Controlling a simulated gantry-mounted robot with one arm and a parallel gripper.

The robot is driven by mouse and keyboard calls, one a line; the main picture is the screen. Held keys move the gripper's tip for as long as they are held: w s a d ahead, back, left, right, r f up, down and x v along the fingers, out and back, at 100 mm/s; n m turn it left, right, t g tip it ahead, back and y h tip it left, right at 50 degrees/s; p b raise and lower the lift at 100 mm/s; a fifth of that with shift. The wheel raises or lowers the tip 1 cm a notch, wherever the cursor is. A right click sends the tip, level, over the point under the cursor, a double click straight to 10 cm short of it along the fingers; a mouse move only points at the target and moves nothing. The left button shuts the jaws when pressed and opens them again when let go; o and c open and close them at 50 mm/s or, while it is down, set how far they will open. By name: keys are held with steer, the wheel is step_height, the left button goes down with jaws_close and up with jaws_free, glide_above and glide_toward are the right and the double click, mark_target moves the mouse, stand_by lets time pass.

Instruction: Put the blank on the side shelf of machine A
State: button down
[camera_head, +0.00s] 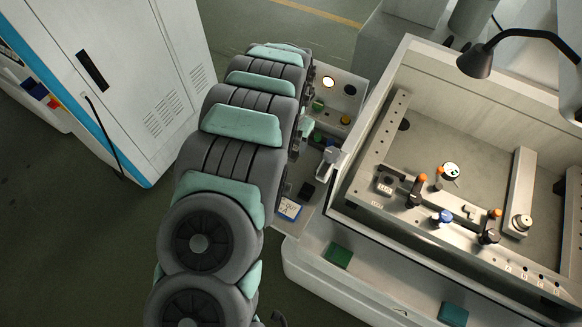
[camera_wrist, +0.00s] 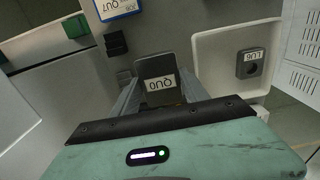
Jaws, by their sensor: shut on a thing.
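My gripper (camera_wrist: 160,88) is shut on a dark grey blank (camera_wrist: 158,72) with a white label, held between the two fingers in the wrist view. The label characters look upside down and I cannot read them surely. In the head view my arm largely hides the gripper, and I cannot make out the held blank. A pale ledge (camera_head: 284,222) beside the machine tank carries a blue-edged card (camera_head: 289,209) and a small black block (camera_head: 307,191). I cannot tell whether this is machine A's side shelf. The blank's contact with any surface below is unclear.
The open machine tank (camera_head: 372,228) holds several clamps, with a black lamp (camera_head: 475,62) above. A white cabinet (camera_head: 120,75) stands left. A pale tray (camera_wrist: 207,50) in the wrist view holds a labelled dark block (camera_wrist: 248,63). The card (camera_wrist: 116,8) and black block (camera_wrist: 116,44) are near.

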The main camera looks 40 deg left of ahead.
steer(key=p, duration=0.1)
glide_above(292, 168)
step_height(292, 168, down, 6)
steer(key=shift+d+f, duration=0.1)
steer(key=shift+f+p, duration=0.3)
steer(key=shift+f, duration=2.05)
steer(key=shift+f, duration=0.2)
steer(key=c, duration=0.6)
jaws_free()
steer(key=shift+s+r+b, duration=0.1)
steer(key=shift+r+b, duration=0.65)
steer(key=shift+r, duration=5.4)
